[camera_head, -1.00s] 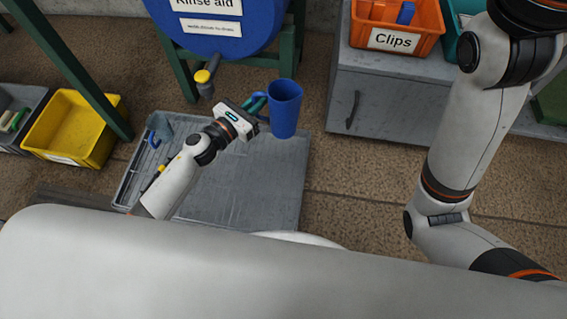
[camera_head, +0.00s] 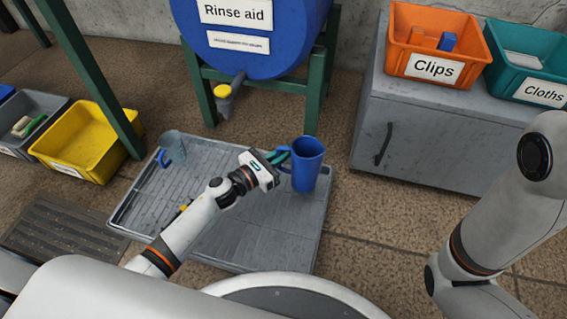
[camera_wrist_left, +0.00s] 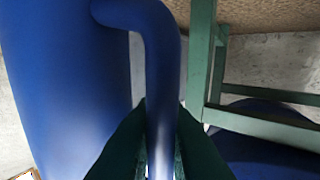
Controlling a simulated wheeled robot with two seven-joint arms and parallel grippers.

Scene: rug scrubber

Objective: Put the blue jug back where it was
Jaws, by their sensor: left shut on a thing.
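The blue jug (camera_head: 308,165) is upright in the head view, at the right part of the grey tray (camera_head: 262,240). My left gripper (camera_head: 280,158) is shut on the jug's handle, at the jug's left side. The left wrist view shows the handle (camera_wrist_left: 161,70) between the dark fingers (camera_wrist_left: 160,140), with the jug's body (camera_wrist_left: 65,80) beside it. I cannot tell whether the jug's base touches the tray. My right gripper is out of view.
A grey, see-through jug with a blue handle (camera_head: 170,147) stands at the tray's back left. A blue Rinse aid drum (camera_head: 245,50) with a yellow-tipped tap (camera_head: 223,91) sits on a green stand behind. A grey cabinet (camera_head: 420,125) bears orange (camera_head: 400,50) and teal bins (camera_head: 500,75). A yellow bin (camera_head: 70,150) stands left.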

